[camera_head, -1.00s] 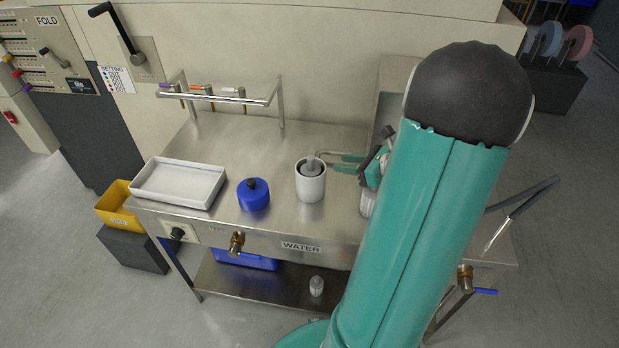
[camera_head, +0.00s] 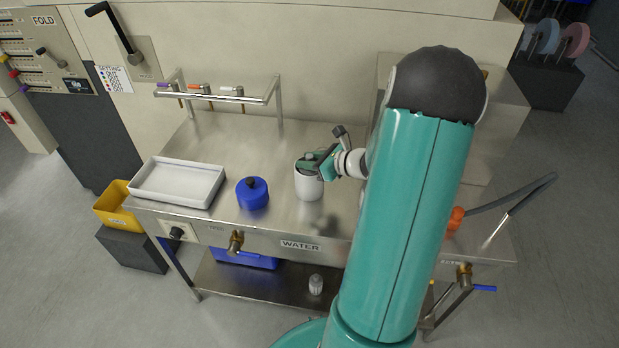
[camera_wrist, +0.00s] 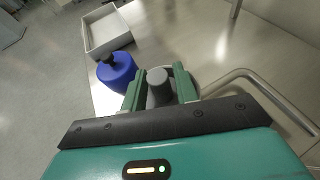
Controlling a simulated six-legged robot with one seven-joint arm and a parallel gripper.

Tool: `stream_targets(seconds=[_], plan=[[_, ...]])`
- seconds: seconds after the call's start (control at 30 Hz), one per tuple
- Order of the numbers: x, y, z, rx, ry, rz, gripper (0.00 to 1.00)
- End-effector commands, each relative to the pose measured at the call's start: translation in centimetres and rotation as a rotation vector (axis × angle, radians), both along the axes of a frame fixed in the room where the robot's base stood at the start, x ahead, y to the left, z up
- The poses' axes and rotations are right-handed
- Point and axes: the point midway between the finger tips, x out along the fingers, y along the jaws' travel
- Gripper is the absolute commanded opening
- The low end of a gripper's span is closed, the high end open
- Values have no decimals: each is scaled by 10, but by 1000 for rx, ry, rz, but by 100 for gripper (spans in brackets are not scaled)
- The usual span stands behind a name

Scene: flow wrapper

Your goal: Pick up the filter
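A white round housing (camera_head: 309,187) stands upright on the metal table, in the middle of the head view. The filter, a dark grey cylinder (camera_wrist: 158,88), sits inside it with its narrower top knob up, seen in the wrist view. My gripper (camera_head: 308,160) is over the housing's mouth and covers most of the filter in the head view. In the wrist view my gripper (camera_wrist: 158,82) has one finger on each side of the filter's knob. Narrow gaps seem to show beside the knob, so the fingers look open around it, not closed on it.
The blue domed lid (camera_head: 252,194) with a black knob stands just left of the housing. A white tray (camera_head: 178,205) lies farther left. A metal rail (camera_head: 225,97) stands at the back. A grey hose (camera_head: 520,190) is at the right.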

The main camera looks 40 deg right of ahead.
Motion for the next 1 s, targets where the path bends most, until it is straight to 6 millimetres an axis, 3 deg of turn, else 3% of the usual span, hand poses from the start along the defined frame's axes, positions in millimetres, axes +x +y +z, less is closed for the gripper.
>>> stream_targets(seconds=[0.1,0.27,0.73,1.0], plan=[[0,0,0,0,0,0,29],[-1,0,0,0,0,0,0],[-1,-1,6,-2,-1,0,0],[0,-1,40,-6,-3,0,0]])
